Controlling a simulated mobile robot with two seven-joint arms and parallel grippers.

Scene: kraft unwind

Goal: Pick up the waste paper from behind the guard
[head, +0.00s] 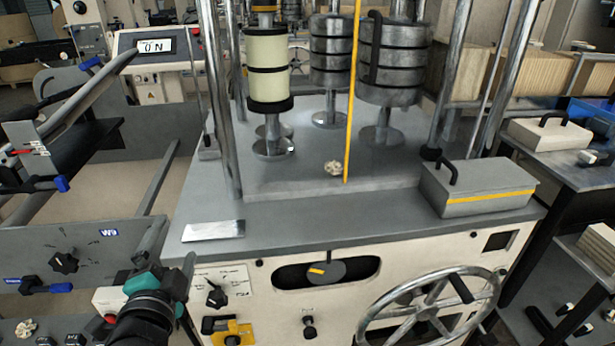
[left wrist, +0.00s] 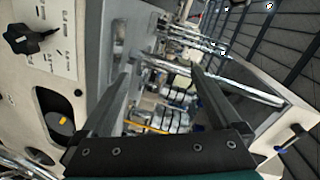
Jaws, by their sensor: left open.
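A small crumpled pale waste paper (head: 333,168) lies on the machine's grey deck, behind the raised front ledge and close to the foot of a yellow vertical strip (head: 352,95). The strip may be the edge of a clear guard; I cannot tell. My left gripper (head: 186,272) is low at the machine's front left corner, well short of the paper. In the left wrist view its two fingers (left wrist: 165,88) are apart with nothing between them. I cannot make out the paper in that view. My right gripper is not in view.
Metal posts and stacked weights (head: 395,62) stand around the deck. A grey box with a handle (head: 478,188) sits on the right of the ledge, a metal plate (head: 213,231) on the left. A handwheel (head: 430,310) is on the front. Another crumpled piece (head: 26,328) lies lower left.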

